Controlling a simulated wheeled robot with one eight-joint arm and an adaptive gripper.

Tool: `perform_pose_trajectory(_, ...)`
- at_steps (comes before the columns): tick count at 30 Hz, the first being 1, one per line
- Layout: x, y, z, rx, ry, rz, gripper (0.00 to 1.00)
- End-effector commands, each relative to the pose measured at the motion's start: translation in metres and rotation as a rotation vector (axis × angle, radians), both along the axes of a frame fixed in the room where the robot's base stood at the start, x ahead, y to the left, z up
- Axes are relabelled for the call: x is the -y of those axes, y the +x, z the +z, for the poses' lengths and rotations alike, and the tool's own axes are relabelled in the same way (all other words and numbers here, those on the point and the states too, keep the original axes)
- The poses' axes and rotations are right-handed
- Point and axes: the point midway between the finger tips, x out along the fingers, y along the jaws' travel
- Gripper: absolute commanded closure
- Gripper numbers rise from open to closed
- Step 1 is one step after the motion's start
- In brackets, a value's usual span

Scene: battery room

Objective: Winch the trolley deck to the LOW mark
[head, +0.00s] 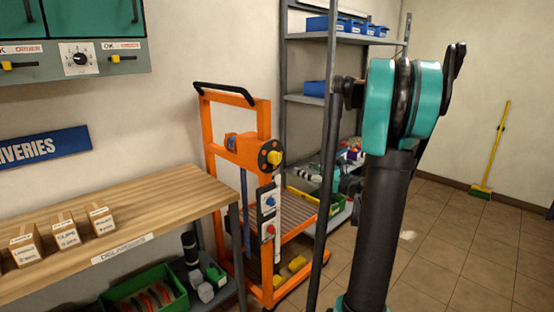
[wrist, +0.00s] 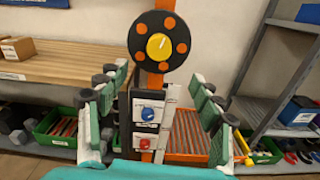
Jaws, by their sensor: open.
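The orange trolley (head: 209,160) stands beyond the right end of the wooden bench. Its winch, a black disc with orange dots and a yellow centre knob (head: 276,157), sits high on its frame; the disc also shows top centre in the wrist view (wrist: 161,47). Below it are two switch plates, one with a blue knob (head: 270,201) and one with a red knob (head: 270,230). The slatted deck (head: 302,217) lies behind them, low on the frame. I cannot read a LOW mark. My gripper (wrist: 158,80) is open and empty, its fingers either side of the post below the disc.
The wooden bench (head: 150,205) with small boxes is at left; a green crate (head: 150,294) lies beneath it. A grey shelf rack (head: 306,40) with blue bins stands behind the trolley. A yellow broom (head: 494,145) leans at the far right; floor there is clear.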

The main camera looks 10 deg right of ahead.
Motion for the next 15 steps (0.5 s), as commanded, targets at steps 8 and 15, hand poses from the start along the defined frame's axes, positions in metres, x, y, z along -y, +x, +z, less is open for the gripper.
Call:
perform_pose_trajectory(8,-0.034,0.044,0.000,0.002,-0.001,0.006,0.34)
perform_pose_trajectory(15,-0.062,0.082,0.000,0.002,-0.002,0.005,0.34)
